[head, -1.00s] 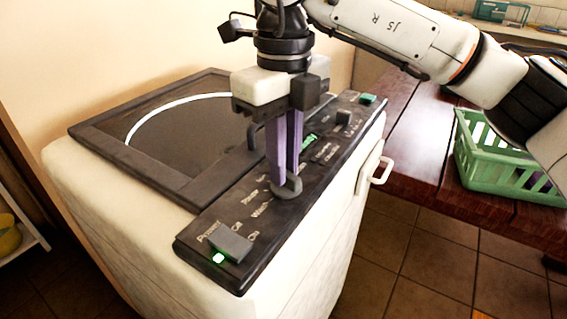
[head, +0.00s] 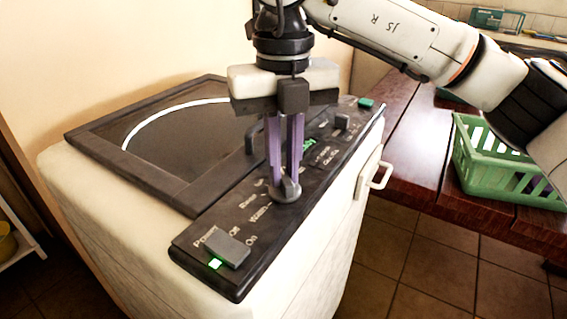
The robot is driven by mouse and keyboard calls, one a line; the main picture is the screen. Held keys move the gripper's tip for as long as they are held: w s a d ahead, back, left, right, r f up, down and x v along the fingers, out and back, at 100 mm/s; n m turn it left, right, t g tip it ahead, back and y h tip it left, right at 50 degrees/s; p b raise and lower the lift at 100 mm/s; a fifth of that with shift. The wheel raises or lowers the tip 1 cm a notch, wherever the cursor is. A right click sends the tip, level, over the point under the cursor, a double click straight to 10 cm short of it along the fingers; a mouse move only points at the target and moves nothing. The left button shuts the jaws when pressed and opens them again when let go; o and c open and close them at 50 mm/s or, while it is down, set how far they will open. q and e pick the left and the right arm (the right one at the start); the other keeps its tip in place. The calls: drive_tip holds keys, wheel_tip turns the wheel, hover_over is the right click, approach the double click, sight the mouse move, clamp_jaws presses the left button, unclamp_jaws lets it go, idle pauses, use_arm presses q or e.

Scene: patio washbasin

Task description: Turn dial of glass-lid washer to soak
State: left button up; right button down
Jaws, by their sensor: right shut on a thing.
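The glass-lid washer (head: 330,225) is a white box with a dark control panel along its front top edge. Its dark-framed glass lid (head: 178,140) is closed. My right gripper (head: 285,180) points down over the panel, with its purple fingers shut on the round grey dial (head: 287,192). The fingers partly hide the dial, and I cannot read which setting it points to. White labels, including "Wash" and "Rinse", lie to the left of the dial; others are covered or too small to read. My left gripper is not in view.
A power switch (head: 228,247) with a lit green light sits at the panel's near end. A smaller grey knob (head: 342,121) and a green button (head: 365,103) are at the far end. A green basket (head: 500,175) stands on the wooden table (head: 400,150) at right.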

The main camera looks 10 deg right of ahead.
sight(284, 174)
drive_tip(key=shift+r, duration=0.15)
drive_tip(key=c, duration=1.8)
unclamp_jaws()
use_arm(q)
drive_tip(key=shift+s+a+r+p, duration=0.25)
drive_tip(key=shift+p, duration=0.45)
use_arm(e)
wheel_tip(284, 174, up, 10)
